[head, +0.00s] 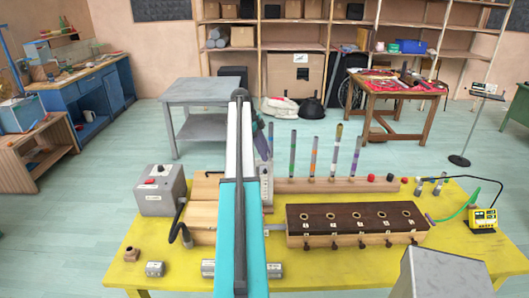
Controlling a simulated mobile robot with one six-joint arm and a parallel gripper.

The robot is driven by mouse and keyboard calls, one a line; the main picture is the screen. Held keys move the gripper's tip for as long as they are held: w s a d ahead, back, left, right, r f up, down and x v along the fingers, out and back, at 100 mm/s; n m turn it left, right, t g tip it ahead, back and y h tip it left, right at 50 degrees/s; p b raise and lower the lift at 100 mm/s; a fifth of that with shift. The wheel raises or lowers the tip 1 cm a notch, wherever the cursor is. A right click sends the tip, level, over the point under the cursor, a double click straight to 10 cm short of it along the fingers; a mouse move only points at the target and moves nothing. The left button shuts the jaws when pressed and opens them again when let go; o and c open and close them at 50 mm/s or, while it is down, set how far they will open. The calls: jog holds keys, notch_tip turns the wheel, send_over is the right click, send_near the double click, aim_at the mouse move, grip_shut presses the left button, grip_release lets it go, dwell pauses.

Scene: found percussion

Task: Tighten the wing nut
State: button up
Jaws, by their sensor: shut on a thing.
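My own teal and white arm rises through the middle of the head view and hides what lies behind it. I cannot make out my gripper's fingers. A dark grey part just right of the arm may belong to my wrist. I cannot pick out the wing nut. A light grey upright plate with small marks (267,187) stands close to the arm's right side, partly hidden by it.
The yellow table (340,270) carries a grey control box (160,190) at left, a rail (345,186) with several upright tubes behind, and a yellow meter (484,220) at right. A grey block (445,275) stands front right.

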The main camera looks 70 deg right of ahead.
jog(key=shift+w+d+r+m, duration=0.15)
jog(key=shift+d+r+m, duration=0.1)
jog(key=shift+m, duration=0.35)
jog(key=o, duration=1.1)
jog(key=shift+f, duration=0.15)
jog(key=shift+a, duration=0.1)
